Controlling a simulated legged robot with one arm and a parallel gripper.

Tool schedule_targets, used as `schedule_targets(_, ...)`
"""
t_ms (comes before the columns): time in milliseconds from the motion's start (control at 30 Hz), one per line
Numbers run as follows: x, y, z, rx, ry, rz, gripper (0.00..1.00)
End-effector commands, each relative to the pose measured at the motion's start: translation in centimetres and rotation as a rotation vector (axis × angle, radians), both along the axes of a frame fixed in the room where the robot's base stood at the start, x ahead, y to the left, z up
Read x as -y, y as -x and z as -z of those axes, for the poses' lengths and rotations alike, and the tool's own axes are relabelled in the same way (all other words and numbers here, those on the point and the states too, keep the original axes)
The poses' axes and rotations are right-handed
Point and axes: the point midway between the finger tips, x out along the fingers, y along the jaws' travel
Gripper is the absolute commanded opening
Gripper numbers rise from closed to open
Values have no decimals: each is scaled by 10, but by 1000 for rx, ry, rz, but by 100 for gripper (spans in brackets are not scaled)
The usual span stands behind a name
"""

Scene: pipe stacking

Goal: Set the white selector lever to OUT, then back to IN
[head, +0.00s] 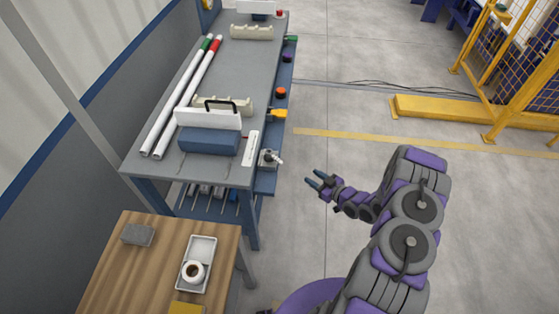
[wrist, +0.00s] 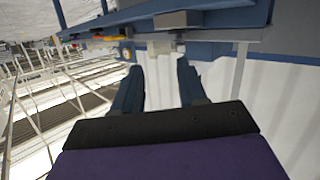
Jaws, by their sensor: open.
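The white selector lever (head: 279,159) sits on a small grey housing (head: 267,156) on the bench's right side ledge, near its front corner. The lever points right and slightly down in the head view; its IN or OUT marking is too small to read. My gripper (head: 315,180) is to the right of the lever and a little nearer the camera, apart from it, with its jaws open and empty. In the wrist view the two blue fingers (wrist: 158,82) are spread, pointing toward the bench edge. The lever cannot be made out there.
The grey bench (head: 245,75) carries a blue box (head: 210,142), a white pipe with a green end (head: 175,97) and another with a red end (head: 188,98). A yellow part (head: 279,114) and orange button (head: 281,92) line the ledge. A wooden table (head: 145,268) stands in front.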

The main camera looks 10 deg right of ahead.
Motion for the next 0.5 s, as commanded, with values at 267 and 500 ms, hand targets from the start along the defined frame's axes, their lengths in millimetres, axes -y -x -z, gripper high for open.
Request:
schedule_targets(267,-21,30,6,135,-191,-10,42)
schedule_targets(500,-28,25,5,157,-214,-14,42)
